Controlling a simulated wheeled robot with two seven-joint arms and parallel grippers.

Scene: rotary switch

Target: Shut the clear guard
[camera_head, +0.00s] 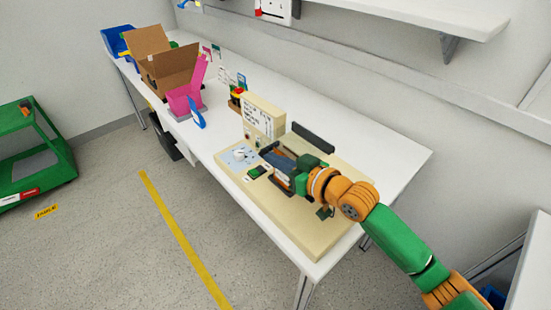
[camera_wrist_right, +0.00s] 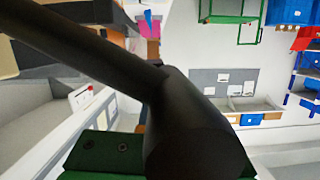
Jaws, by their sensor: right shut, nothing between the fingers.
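A beige console (camera_head: 293,222) sits on the white table, with an upright beige panel (camera_head: 262,117) at its back. At its left end is a pale blue plate (camera_head: 230,164) with a small white knob-like part (camera_head: 241,154). The clear guard cannot be made out surely against this plate, nor how far open it is. My right gripper (camera_head: 267,153) is shut and empty, its dark fingers just right of the plate and above the console. In the right wrist view a dark finger (camera_wrist_right: 185,110) fills the middle and hides the console's plate. My left gripper is not in view.
A red-topped button (camera_head: 238,92), a pink stand (camera_head: 183,97) and an open cardboard box (camera_head: 165,65) stand farther left. The table's right end (camera_head: 400,160) is clear.

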